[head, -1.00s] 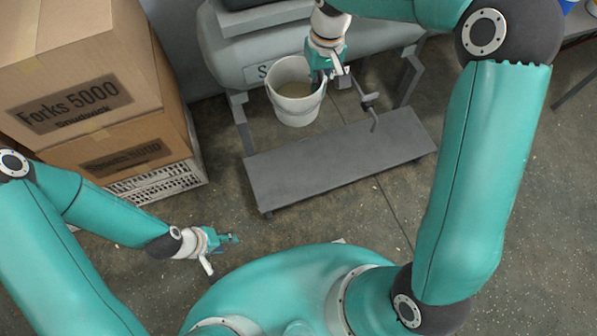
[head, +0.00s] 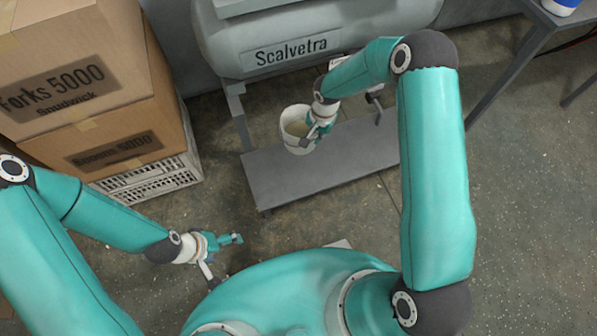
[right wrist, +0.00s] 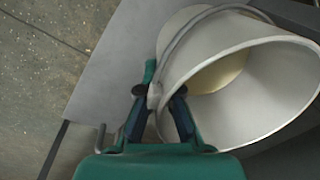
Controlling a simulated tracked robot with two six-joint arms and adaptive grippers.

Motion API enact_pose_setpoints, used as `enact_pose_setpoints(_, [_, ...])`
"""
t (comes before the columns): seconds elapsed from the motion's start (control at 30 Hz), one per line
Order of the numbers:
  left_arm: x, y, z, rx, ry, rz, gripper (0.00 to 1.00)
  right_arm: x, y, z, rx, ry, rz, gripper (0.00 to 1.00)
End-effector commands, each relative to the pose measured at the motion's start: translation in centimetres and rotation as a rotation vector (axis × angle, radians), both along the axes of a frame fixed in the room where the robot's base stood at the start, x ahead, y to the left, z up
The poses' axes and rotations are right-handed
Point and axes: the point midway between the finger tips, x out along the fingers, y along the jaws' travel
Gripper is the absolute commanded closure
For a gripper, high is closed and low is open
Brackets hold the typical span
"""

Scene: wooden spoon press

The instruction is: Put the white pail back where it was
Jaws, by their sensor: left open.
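The white pail (head: 290,133) is over the back part of the grey low platform in the head view, below the grey tank. Something tan shows inside it. My right gripper (head: 318,127) is at the pail's right side. In the right wrist view, the fingers (right wrist: 158,95) are closed at the pail's near rim, where the handle joins. The tilted pail (right wrist: 240,75) fills the right of that view. I cannot tell whether its base touches the platform. My left gripper (head: 234,239) is open and empty, low over the floor at the left.
The grey tank (head: 400,25) marked "Scalvetra" stands at the back. The low platform (head: 275,185) in front of it is otherwise mostly bare. Cardboard boxes (head: 120,110) on a white crate (head: 160,178) stand at left. A table (head: 560,20) is at back right. Floor on the right is clear.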

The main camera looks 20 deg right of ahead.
Motion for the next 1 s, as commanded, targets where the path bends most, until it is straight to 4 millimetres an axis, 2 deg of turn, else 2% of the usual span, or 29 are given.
enact_pose_setpoints(0.17, [0.0, 0.0, -0.8, 0.000, 0.000, 0.000, 0.10, -0.1, 0.1, -3.0, 0.000, 0.000, -0.020, 1.00])
enact_pose_setpoints(0.5, [0.0, 0.0, -2.9, 0.000, 0.000, 0.000, 0.10, -0.2, 0.1, -12.0, 0.001, 0.003, -0.019, 1.00])
enact_pose_setpoints(0.6, [0.0, 0.0, -3.3, 0.000, 0.000, 0.000, 0.10, -0.2, 0.1, -14.1, 0.000, 0.001, -0.019, 1.00])
enact_pose_setpoints(0.7, [0.0, 0.0, -3.6, 0.000, 0.000, 0.000, 0.10, -0.1, 0.1, -15.4, 0.000, -0.001, -0.019, 1.00])
enact_pose_setpoints(0.93, [0.0, 0.0, -3.9, 0.000, 0.000, 0.000, 0.10, -0.1, 0.1, -16.8, 0.000, -0.001, -0.018, 1.00])
enact_pose_setpoints(1.0, [0.0, 0.0, -4.2, 0.000, 0.000, 0.000, 0.10, -0.2, 0.1, -17.7, 0.000, 0.000, -0.017, 1.00])
